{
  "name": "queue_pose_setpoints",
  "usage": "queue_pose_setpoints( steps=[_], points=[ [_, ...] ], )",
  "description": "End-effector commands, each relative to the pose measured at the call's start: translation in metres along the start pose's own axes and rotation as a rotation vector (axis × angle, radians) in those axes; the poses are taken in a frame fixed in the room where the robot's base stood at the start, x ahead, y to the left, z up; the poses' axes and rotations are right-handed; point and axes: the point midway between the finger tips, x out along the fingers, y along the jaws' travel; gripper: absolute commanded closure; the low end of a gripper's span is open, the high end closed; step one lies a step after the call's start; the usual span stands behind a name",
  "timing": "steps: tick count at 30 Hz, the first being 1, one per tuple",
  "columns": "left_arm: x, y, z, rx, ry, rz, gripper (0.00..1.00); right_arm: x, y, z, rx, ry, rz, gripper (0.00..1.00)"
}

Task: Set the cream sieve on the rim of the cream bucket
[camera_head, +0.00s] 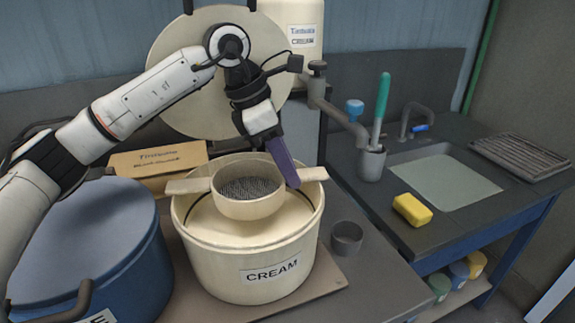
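The cream sieve (249,208) is a round cream-coloured ring with a dark mesh and a flat bar on each side. It sits level over the opening of the cream bucket (220,275), which is labelled CREAM. The left bar (187,186) and right bar (315,174) reach across to the bucket's rim; I cannot tell whether they touch it. My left gripper (290,178) points down at the sieve's right side, its purple finger beside the right bar. Only one finger shows clearly, so its opening and any grip are unclear. My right gripper is not in view.
A blue lidded drum (90,240) stands left, and a round cream lid (180,75) leans behind. A small grey cup (346,238) is right of the bucket. Further right are a yellow sponge (412,209), a tool holder (371,163) and a sink (445,180).

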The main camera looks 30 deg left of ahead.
Motion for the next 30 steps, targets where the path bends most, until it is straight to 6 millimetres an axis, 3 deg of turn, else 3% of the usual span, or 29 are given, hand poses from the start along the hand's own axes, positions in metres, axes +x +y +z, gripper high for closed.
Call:
queue_pose_setpoints(
  steps=[1,3,14,30],
  points=[
    [0.0,0.0,0.0,0.0,-0.001,0.0,0.61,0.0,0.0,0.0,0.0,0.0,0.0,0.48],
    [0.0,0.0,0.0,0.0,-0.001,0.0,0.49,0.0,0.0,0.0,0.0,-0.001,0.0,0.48],
    [-0.005,0.0,0.0,0.0,-0.001,0.001,0.49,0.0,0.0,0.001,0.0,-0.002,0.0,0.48],
    [-0.095,0.0,0.001,0.0,-0.002,0.002,0.49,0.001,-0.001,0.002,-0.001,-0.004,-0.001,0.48]
  ],
)
